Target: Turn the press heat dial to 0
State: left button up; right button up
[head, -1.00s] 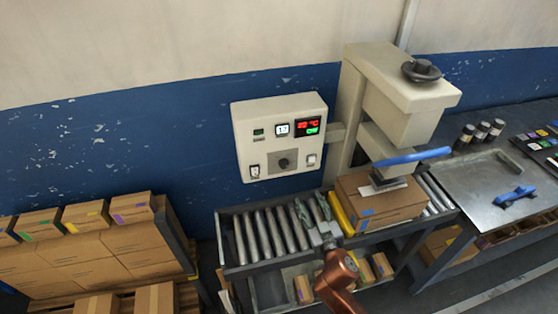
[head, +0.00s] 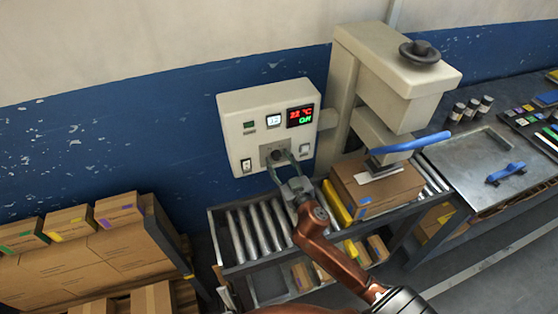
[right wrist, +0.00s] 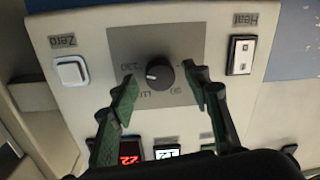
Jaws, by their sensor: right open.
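The press heat dial is a round black knob (right wrist: 160,74) on a grey square plate of the control box (head: 240,110). In the head view the dial (head: 276,156) is partly hidden by my right gripper (head: 279,166). In the right wrist view my right gripper (right wrist: 162,94) is open, its green-padded fingers on either side of the dial with gaps between. The dial's white mark points left in that upside-down view. The red display (head: 300,115) reads about 22 °C, with green text under it. My left gripper is not in view.
A Heat rocker switch (right wrist: 242,54) and a Zero switch (right wrist: 70,71) flank the dial. The press (head: 390,80) with its blue lever stands to the right, over a carton (head: 375,190) on rollers. Stacked cartons (head: 110,250) stand at lower left.

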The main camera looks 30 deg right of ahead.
jog(key=shift+w, duration=0.15)
jog(key=c, duration=0.6)
jog(key=shift+c, duration=0.5)
jog(key=c, duration=0.5)
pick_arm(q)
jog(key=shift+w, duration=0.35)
pick_arm(e)
jog(key=shift+o, duration=0.2)
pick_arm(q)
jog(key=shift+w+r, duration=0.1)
